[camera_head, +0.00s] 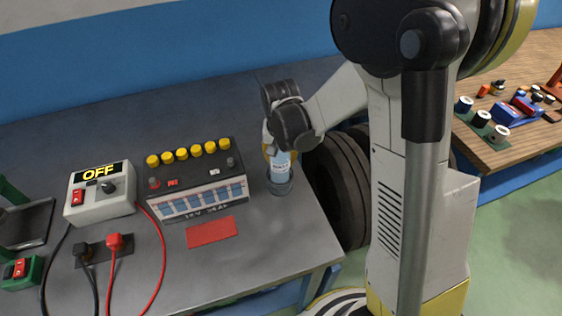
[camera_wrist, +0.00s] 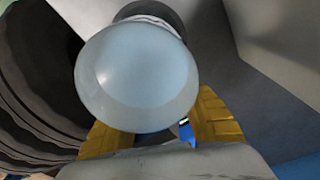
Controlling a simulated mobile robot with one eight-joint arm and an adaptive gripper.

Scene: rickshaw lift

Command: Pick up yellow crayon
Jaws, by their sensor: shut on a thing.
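No yellow crayon is recognisable in either view. My gripper (camera_head: 272,147) is at the right end of the grey workbench. It is shut on a pale blue bottle (camera_head: 280,166) with a light label. The bottle is upright, and its lower part is at a dark, see-through round base or holder on the bench; I cannot tell whether it touches the bench. In the wrist view the bottle's round, pale end (camera_wrist: 138,65) fills the middle, between the yellow fingers of my gripper (camera_wrist: 158,132). The contact points are mostly hidden.
A battery (camera_head: 195,190) with several yellow caps stands left of the bottle. A red card (camera_head: 212,232) lies before it. A grey switch box (camera_head: 101,198) marked OFF and red and black cables are further left. Dark tyres (camera_head: 340,190) stand right of the bench; a wooden table (camera_head: 500,150) is beyond.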

